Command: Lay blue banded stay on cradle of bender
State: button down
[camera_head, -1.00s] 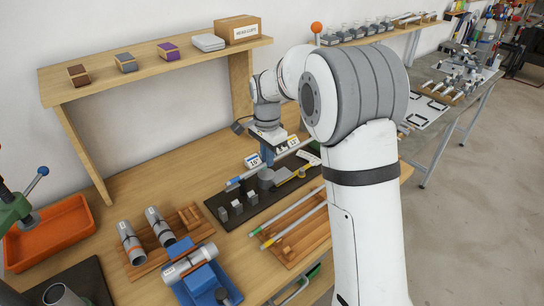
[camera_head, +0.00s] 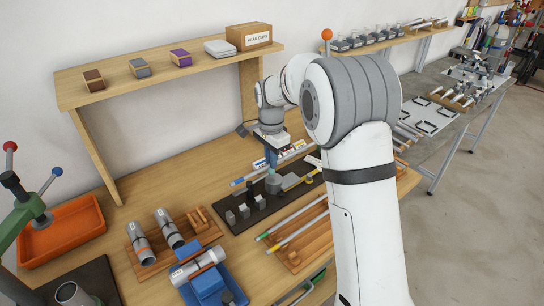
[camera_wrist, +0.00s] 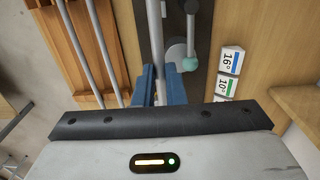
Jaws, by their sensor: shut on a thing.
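My gripper (camera_head: 271,160) is shut on the blue banded stay (camera_head: 238,182), a thin grey rod with a blue band near its left end. In the wrist view, the stay (camera_wrist: 154,35) runs up between the blue fingers (camera_wrist: 158,82).
A wooden rack (camera_head: 296,258) in front of the bender holds stays with green and yellow bands. Angle cards (camera_wrist: 231,60) stand right of the bender in the wrist view. A blue fixture (camera_head: 208,283), an orange tray (camera_head: 65,235) and a shelf (camera_head: 165,69) are to the left.

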jog(key=p, duration=0.2)
jog(key=shift+r+p, duration=0.2)
jog(key=shift+p, duration=0.2)
jog(key=shift+f+p, duration=0.5)
jog(key=shift+p, duration=0.6)
jog(key=shift+f+b, duration=3.1)
jog(key=shift+f, duration=2.25)
jog(key=c, duration=1.4)
grip_release()
